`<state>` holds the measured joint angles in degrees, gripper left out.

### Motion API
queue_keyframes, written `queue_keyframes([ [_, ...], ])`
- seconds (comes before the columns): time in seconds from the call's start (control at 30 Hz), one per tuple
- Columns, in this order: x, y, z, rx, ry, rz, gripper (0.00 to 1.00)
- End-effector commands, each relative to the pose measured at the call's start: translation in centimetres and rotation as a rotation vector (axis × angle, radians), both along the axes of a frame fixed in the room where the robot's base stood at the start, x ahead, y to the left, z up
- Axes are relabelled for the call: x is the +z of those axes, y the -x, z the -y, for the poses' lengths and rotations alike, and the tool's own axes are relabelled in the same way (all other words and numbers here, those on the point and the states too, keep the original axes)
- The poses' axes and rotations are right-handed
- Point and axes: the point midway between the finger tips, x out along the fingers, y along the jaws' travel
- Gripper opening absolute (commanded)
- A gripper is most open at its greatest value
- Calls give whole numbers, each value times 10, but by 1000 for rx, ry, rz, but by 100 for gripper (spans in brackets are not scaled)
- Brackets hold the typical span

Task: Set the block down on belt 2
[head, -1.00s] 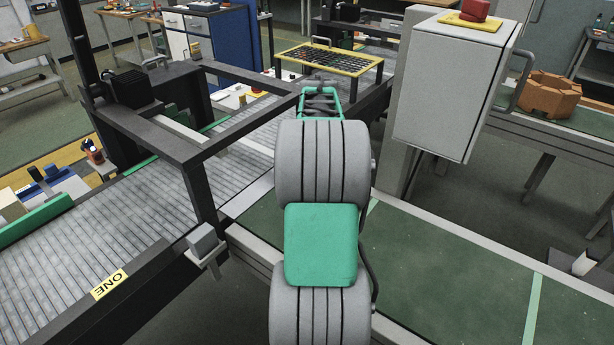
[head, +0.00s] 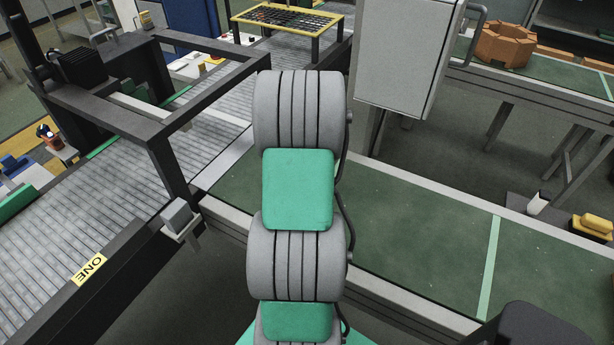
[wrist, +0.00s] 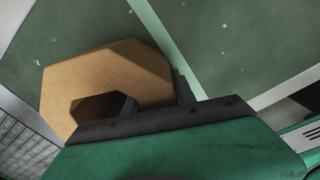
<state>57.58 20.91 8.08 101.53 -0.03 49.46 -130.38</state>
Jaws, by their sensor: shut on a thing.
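In the wrist view, a tan-orange eight-sided block (wrist: 105,75) with a hole in its middle is held at my gripper (wrist: 155,96). One dark fingertip shows in the hole and another at the block's outer side, so the jaws are shut on its wall. A green belt (wrist: 235,40) with a pale cross stripe lies beneath the block; I cannot tell the gap between them. In the head view this green belt (head: 415,225) runs to the right, with no number readable on it. My gripper and the held block are hidden there.
A grey roller conveyor (head: 60,225) marked ONE (head: 89,270) runs along the left under a dark frame (head: 160,125). A grey box (head: 405,55) stands above the green belt's far side. Another orange block (head: 503,44) sits on a far belt. The green belt's right stretch looks clear.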

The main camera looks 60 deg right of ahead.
Motion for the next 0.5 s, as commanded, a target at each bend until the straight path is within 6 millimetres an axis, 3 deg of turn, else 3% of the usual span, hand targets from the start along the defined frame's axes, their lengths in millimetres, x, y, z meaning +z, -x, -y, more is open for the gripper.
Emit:
queue_keyframes([
  [0.17, -1, -1, 2, 0, 5, 4, 0],
  [0.2, -3, 0, 0, 0, 0, 0, 35],
  [0.43, -2, 0, 0, 0, 0, 0, 54],
  [0.5, -2, 0, 0, 0, 0, 0, 54],
])
